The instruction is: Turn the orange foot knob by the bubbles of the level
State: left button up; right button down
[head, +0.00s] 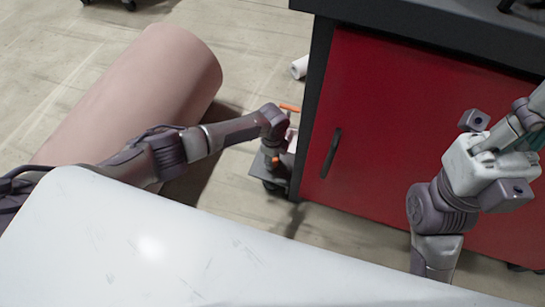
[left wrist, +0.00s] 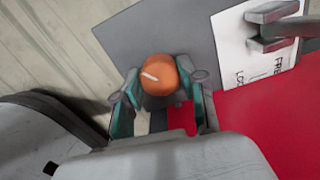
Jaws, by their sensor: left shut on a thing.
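The orange foot knob (left wrist: 160,75) is round, with a pale mark on its top. In the left wrist view it sits between the two teal-padded fingers of my left gripper (left wrist: 163,92), which is closed on it. In the head view my left arm reaches down beside the left side of the red cabinet, and its wrist hides most of the gripper. Small orange parts show there, one above a dark foot plate (head: 268,170). My right gripper (head: 490,165) is at the right, in front of the cabinet; its fingers are unclear. I cannot make out the level's bubbles.
The red cabinet (head: 400,120) with a dark handle stands close beside my left gripper. A white label with a metal lever (left wrist: 270,40) is near the knob. A large pink cylinder (head: 150,90) lies behind my left arm. A white surface (head: 150,250) fills the foreground.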

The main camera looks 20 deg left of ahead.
pick_arm(q)
jog(key=shift+m, duration=0.4)
jog(key=shift+d, duration=0.1)
jog(key=o, duration=1.1)
jog(key=shift+o, duration=0.2)
notch_tip(320, 180, up, 12)
